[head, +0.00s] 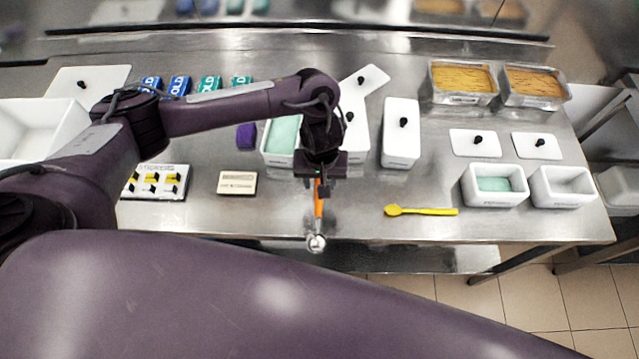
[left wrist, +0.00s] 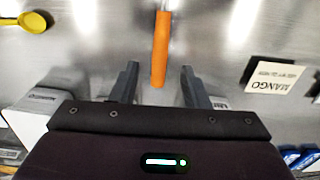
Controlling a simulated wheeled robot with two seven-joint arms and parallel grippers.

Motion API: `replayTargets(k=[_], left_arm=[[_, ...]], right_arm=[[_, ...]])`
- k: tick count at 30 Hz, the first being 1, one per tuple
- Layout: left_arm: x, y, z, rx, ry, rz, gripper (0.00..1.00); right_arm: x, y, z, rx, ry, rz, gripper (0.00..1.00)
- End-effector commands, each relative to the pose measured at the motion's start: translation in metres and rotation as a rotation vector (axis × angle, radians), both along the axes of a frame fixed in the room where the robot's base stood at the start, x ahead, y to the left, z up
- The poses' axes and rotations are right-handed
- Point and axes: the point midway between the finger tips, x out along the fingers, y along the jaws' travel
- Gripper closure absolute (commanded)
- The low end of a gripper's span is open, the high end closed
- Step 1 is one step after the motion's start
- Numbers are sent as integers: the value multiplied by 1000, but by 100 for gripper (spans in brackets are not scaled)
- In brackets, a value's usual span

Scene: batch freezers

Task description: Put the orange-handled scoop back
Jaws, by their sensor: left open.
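The orange-handled scoop (head: 318,205) lies near the front edge of the steel table, its round metal head toward the front edge. Its orange handle also shows in the left wrist view (left wrist: 161,48), with the handle's end between the fingertips. My left gripper (head: 322,178) is over the handle's far end, fingers pointing down. In the left wrist view my left gripper (left wrist: 160,80) is open, with a gap on each side of the handle. My right gripper is not in view.
A yellow scoop (head: 421,211) lies to the right. A mango card (head: 237,182) lies to the left. The table front between the scoops is clear.

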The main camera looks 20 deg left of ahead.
Motion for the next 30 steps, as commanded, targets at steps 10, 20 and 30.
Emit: replayTargets(k=[10,20,30], left_arm=[[0,0,48,1,0,-1,58],[-1,-1,49,0,2,0,58],[-1,-1,49,0,2,0,58]], right_arm=[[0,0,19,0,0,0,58],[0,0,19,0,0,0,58],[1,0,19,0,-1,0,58]])
